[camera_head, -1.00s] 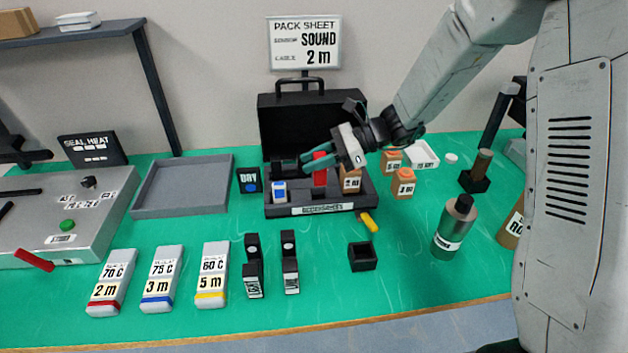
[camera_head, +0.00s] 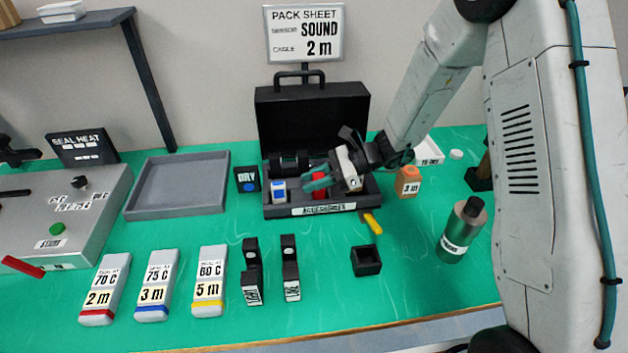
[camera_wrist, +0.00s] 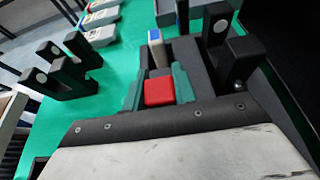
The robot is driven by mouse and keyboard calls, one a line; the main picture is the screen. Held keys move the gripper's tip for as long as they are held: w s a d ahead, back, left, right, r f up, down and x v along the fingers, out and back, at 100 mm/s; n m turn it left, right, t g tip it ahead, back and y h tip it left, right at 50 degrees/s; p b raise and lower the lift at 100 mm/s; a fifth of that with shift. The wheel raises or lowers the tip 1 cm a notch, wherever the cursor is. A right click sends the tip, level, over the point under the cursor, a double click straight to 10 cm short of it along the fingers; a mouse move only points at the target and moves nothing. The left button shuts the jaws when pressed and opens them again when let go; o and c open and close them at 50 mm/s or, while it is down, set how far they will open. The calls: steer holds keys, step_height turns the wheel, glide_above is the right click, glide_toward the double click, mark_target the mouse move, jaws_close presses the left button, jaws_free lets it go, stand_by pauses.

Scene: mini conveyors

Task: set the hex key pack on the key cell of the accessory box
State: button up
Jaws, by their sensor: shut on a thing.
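The accessory box (camera_head: 295,211) is a black open case with a raised lid and handle, at the middle of the green table. My gripper (camera_head: 318,188) is over its right part, with teal fingers pointing down and left. A red block (camera_head: 319,193), which looks like the hex key pack, is between the fingers, low in the box. In the wrist view the red pack (camera_wrist: 158,91) shows between the two teal fingers. A white and blue piece (camera_head: 279,190) stands in a left cell. The key cell under the pack is hidden, so I cannot tell if the pack touches it.
The grey tray (camera_head: 178,187) is empty.

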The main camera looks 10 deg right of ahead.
steer(key=shift+f, duration=0.2)
steer(key=o, duration=1)
